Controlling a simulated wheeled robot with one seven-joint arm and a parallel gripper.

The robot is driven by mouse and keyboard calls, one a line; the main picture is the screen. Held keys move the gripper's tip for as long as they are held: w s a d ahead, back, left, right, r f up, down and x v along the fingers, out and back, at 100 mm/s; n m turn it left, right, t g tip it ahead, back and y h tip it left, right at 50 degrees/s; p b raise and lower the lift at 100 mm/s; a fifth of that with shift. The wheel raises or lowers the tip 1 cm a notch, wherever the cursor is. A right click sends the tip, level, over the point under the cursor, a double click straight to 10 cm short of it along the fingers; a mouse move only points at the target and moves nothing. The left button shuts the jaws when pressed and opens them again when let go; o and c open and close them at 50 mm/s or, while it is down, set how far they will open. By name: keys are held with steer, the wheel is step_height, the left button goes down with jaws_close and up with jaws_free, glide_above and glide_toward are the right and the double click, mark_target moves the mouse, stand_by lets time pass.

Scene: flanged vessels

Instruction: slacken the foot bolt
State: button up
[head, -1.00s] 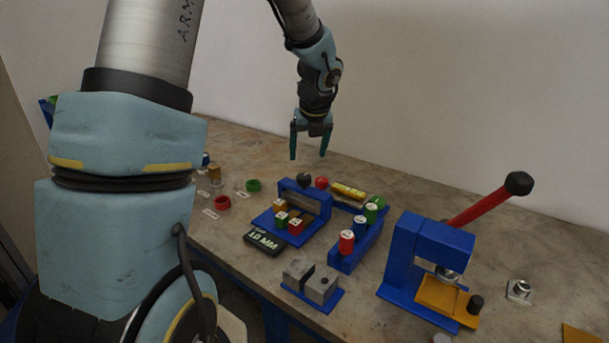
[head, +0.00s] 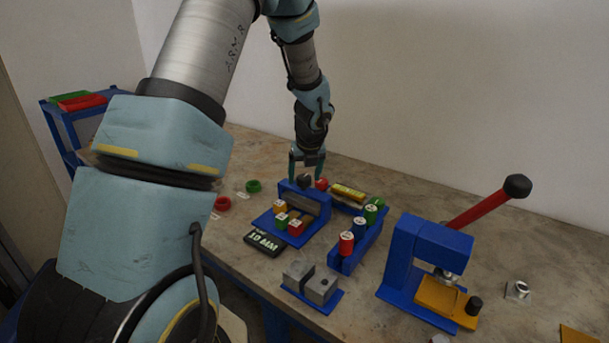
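My gripper (head: 306,174) points down with its two teal fingers apart, at the back of the small blue fixture (head: 288,187). In the picture the fingers stand on either side of a dark round knob (head: 304,181) on that fixture; I cannot tell whether they touch it. Nothing else shows between the fingers. I cannot pick out a part that is clearly the foot bolt. A silver nut-like piece on a light square (head: 518,290) lies at the right.
A dark "10 MM" display (head: 265,243) lies before the fixture. To the right are a blue rack (head: 352,262) with coloured cylinders, a grey-jawed vise (head: 311,282) and a blue press (head: 406,256) with a red lever (head: 478,208). Bare tabletop lies behind the press.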

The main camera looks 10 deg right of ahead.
jaws_close()
stand_by(0.4)
